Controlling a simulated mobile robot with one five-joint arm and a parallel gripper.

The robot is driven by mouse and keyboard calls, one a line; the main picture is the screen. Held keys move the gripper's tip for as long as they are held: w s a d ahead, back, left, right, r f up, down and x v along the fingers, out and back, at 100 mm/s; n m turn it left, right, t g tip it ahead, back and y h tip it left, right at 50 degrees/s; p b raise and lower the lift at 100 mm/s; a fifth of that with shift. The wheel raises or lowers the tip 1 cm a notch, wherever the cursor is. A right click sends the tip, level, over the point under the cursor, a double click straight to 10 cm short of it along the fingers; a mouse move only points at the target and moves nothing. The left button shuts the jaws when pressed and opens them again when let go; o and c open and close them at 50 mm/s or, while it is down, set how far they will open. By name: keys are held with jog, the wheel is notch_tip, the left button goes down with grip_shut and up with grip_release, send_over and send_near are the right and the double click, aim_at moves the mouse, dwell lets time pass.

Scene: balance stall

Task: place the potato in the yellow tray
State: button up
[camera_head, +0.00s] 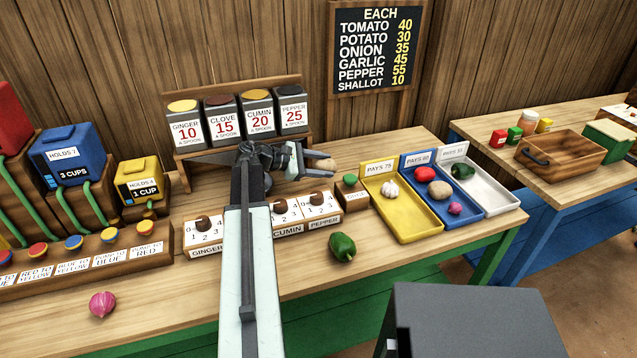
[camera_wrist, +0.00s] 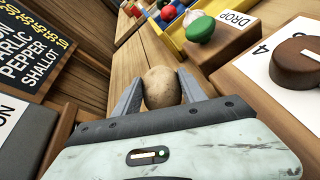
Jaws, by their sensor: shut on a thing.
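The potato (camera_wrist: 161,88), round and light brown, is pinched between the fingers of my gripper (camera_wrist: 160,95) in the wrist view. In the head view the potato (camera_head: 321,165) shows at the end of my gripper (camera_head: 309,163), raised in front of the spice rack. The yellow tray (camera_head: 413,225), labelled PAYS 75, lies to the right of my gripper, apart from it. A white garlic bulb (camera_head: 390,189) sits in the tray toward its back. The yellow tray shows only partly in the wrist view (camera_wrist: 172,37).
A box with a green button (camera_head: 350,180), labelled DROP in the wrist view, stands between my gripper and the yellow tray. A blue tray (camera_head: 420,205) and a white tray (camera_head: 488,192) hold other vegetables. A green pepper (camera_head: 342,246) and a pink onion (camera_head: 103,304) lie on the table.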

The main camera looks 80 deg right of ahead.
notch_tip(320, 180, down, 4)
jog(key=b, duration=0.3)
jog(key=shift+b, duration=0.35)
jog(key=shift+r, duration=0.25)
jog(key=shift+f, duration=0.2)
jog(key=o, duration=1.2)
jog(key=shift+r, duration=0.1)
